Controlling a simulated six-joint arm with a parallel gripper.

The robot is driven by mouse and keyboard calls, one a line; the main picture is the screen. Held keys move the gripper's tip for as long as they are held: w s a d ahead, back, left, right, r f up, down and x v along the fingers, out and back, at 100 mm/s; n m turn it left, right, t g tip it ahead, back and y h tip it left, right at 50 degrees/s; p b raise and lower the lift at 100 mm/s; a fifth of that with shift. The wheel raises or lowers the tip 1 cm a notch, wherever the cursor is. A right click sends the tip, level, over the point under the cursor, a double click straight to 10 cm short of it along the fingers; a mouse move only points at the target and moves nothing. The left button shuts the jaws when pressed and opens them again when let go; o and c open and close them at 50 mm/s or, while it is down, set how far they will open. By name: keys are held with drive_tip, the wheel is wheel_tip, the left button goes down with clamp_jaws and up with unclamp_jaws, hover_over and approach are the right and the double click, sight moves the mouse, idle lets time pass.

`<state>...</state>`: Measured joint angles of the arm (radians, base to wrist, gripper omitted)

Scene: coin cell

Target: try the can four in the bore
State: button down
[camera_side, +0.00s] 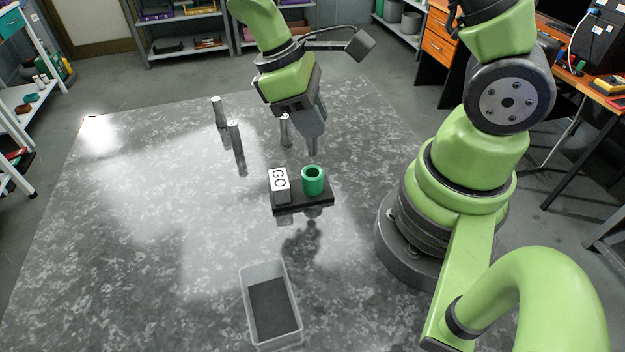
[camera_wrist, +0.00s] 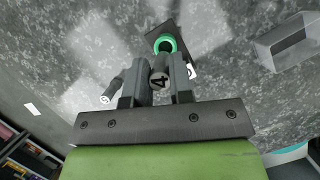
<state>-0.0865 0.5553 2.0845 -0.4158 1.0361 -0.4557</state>
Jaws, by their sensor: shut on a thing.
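My gripper (camera_side: 311,128) is shut on can four (camera_wrist: 159,66), a grey cylinder with a black 4 on its end. In the wrist view the can stands between the two fingers of my gripper (camera_wrist: 161,82). The bore is a green ring (camera_side: 312,187) on a dark base (camera_side: 302,206). In the side view the gripper is above the ring, and the can's lower end looks a little apart from it. In the wrist view the green ring (camera_wrist: 160,39) shows just beyond the can, which hides part of it.
A block marked GO (camera_side: 280,186) stands left of the ring on the same base. Three other grey cans (camera_side: 219,112), (camera_side: 235,134), (camera_side: 285,130) stand behind on the table. An open grey bin (camera_side: 249,313) is at the front. The table's left side is clear.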

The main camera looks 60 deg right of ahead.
wheel_tip(320, 180, down, 8)
drive_tip(key=shift+s+r, duration=0.1)
drive_tip(key=shift+r, duration=0.1)
drive_tip(key=shift+f, duration=0.1)
drive_tip(key=c, duration=1)
unclamp_jaws()
drive_tip(key=v, duration=1.2)
wheel_tip(320, 180, up, 8)
drive_tip(key=m+t+y, duration=0.2)
drive_tip(key=m+t, duration=0.1)
drive_tip(key=t, duration=0.1)
hover_over(310, 153)
drive_tip(key=w, duration=0.2)
drive_tip(key=s+a+r+m+t+y, duration=0.1)
drive_tip(key=s+r+m+t, duration=0.4)
drive_tip(key=s+r+t, duration=0.1)
drive_tip(key=s+t, duration=0.1)
drive_tip(key=s, duration=0.1)
drive_tip(key=shift+s+a+y, duration=0.3)
drive_tip(key=shift+s, duration=0.1)
